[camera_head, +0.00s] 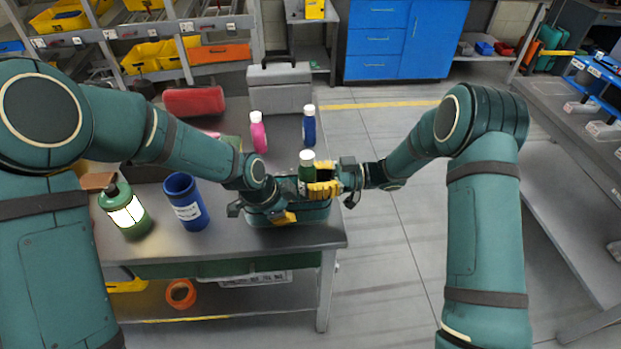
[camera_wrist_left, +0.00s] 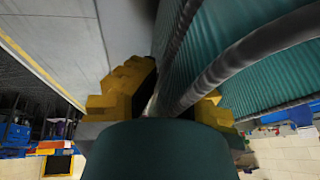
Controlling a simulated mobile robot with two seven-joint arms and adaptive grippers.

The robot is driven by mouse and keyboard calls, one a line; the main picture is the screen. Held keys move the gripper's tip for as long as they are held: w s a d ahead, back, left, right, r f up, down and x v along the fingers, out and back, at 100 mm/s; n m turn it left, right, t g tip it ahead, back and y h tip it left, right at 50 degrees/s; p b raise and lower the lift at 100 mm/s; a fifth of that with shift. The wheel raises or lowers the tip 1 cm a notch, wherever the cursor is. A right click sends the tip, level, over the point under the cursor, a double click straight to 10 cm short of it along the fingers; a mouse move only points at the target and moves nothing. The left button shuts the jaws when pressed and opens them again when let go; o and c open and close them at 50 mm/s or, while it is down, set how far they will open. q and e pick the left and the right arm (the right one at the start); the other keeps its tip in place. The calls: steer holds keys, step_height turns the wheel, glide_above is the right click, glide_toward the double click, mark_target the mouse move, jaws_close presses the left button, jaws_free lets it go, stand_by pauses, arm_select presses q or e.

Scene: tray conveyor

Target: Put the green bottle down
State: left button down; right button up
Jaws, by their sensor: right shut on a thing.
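The green bottle (camera_head: 306,173) with a white cap stands upright in my right gripper (camera_head: 322,181), whose yellow-padded fingers are shut on it. It is over the right end of a teal tray (camera_head: 312,214) at the front right of the table; whether its base touches anything is hidden. My left gripper (camera_head: 265,210) is low at the tray's near side, just left of the bottle. In the left wrist view its yellow fingers (camera_wrist_left: 172,98) stand apart, with dark rim-like bars and a ribbed teal surface by them. Contact with the tray is unclear.
A pink bottle (camera_head: 258,134) and a blue bottle (camera_head: 309,126) stand behind on the table (camera_head: 232,232). A blue cup (camera_head: 188,204) and a green canister (camera_head: 126,214) stand at left. A grey toolbox (camera_head: 280,88) and a red case (camera_head: 193,101) are at the back.

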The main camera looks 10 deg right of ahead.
steer(key=shift+f, duration=0.4)
steer(key=o, duration=1.1)
steer(key=shift+o, duration=0.2)
steer(key=shift+r, duration=0.15)
steer(key=d, duration=1.2)
steer(key=shift+r, duration=0.35)
steer(key=shift+w, duration=0.1)
arm_select(q)
steer(key=c, duration=1.1)
jaws_free()
steer(key=shift+o, duration=0.2)
